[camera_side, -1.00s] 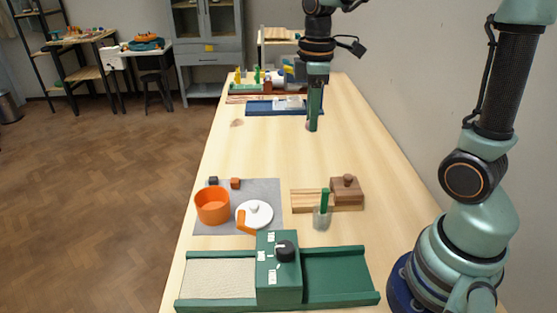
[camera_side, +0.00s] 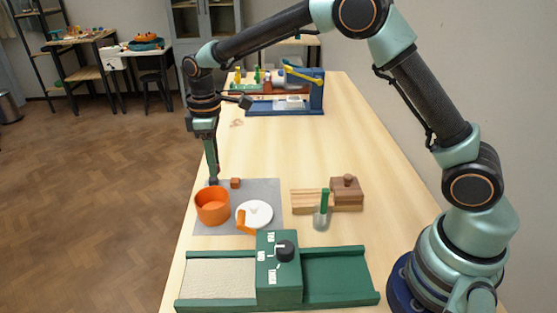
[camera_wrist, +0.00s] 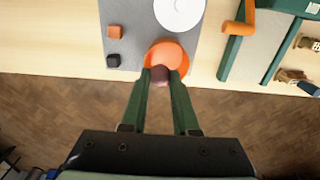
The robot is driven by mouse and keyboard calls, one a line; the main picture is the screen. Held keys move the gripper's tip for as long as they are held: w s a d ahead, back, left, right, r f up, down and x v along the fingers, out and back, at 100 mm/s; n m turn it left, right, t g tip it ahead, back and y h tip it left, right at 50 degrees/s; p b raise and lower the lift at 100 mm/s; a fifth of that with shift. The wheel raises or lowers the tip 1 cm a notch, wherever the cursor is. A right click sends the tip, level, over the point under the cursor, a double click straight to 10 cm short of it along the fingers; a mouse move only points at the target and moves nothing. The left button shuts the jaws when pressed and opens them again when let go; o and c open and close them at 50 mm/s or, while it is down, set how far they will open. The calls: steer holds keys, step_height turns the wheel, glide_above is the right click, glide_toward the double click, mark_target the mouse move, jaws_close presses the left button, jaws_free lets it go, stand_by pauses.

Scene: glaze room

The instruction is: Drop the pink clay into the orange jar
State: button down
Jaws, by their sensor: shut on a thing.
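The orange jar (camera_side: 212,208) stands open on a grey mat (camera_side: 268,190) near the table's left edge. It also shows in the wrist view (camera_wrist: 172,50). My gripper (camera_side: 213,178) points down just behind the jar in the side view. In the wrist view my gripper (camera_wrist: 160,76) is shut on the pink clay (camera_wrist: 160,75), a dark mauve lump between the fingertips. There the clay overlaps the near part of the jar's opening. Its height above the rim cannot be told. In the side view the clay is hard to make out.
A green machine (camera_side: 278,275) stands in front; a glass with a green handle (camera_side: 322,216) is farther right.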

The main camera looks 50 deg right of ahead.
steer(key=shift+a+f, duration=0.1)
steer(key=shift+f, duration=3)
steer(key=c, duration=0.6)
jaws_free()
step_height(320, 180, up, 12)
steer(key=shift+r, duration=0.1)
